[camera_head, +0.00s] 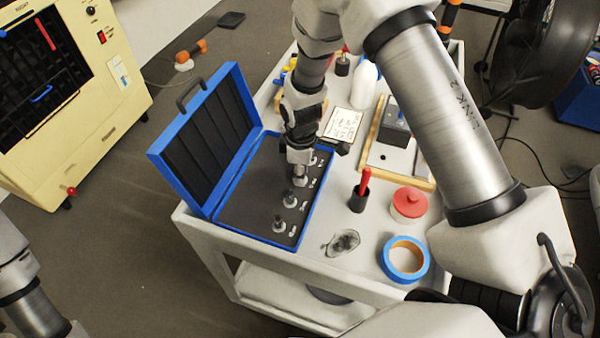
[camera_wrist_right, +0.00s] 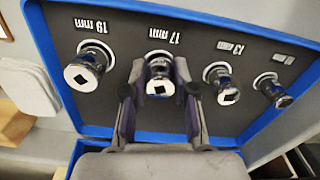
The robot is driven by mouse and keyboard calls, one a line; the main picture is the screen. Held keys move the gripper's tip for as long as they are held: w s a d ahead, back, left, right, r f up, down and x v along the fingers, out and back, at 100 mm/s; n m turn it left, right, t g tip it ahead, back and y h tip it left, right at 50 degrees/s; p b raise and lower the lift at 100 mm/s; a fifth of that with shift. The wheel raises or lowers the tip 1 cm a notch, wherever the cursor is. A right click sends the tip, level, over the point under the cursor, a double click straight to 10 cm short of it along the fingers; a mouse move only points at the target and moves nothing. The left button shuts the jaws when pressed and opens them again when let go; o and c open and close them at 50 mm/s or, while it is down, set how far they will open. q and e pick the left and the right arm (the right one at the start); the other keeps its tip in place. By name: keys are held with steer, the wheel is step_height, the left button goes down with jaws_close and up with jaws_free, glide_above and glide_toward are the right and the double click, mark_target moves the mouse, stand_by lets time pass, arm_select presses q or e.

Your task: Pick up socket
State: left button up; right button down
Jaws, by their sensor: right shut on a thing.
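The open blue case (camera_head: 262,238) lies on the cart with chrome sockets standing in its dark foam. My right gripper (camera_head: 300,172) reaches down into the case. In the right wrist view my right gripper (camera_wrist_right: 158,92) has its fingers on both sides of the socket (camera_wrist_right: 158,68) by the "17 mm" label, shut on it. That socket appears upright at its place in the foam. The 19 mm socket (camera_wrist_right: 84,72) and the 13 mm socket (camera_wrist_right: 222,84) stand on either side, with a smaller socket (camera_wrist_right: 270,90) beyond. My left gripper is out of view.
The raised case lid (camera_head: 205,140) stands left of my right gripper. A black holder with a red handle (camera_head: 361,190), a red-lidded jar (camera_head: 409,203) and blue tape (camera_head: 404,260) are to the right on the cart (camera_head: 255,255). A white bottle (camera_head: 363,86) stands behind.

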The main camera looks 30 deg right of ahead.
step_height(320, 180, up, 10)
steer(key=shift+b, duration=0.45)
steer(key=c, duration=1.5)
jaws_free()
steer(key=shift+c, duration=0.2)
jaws_close()
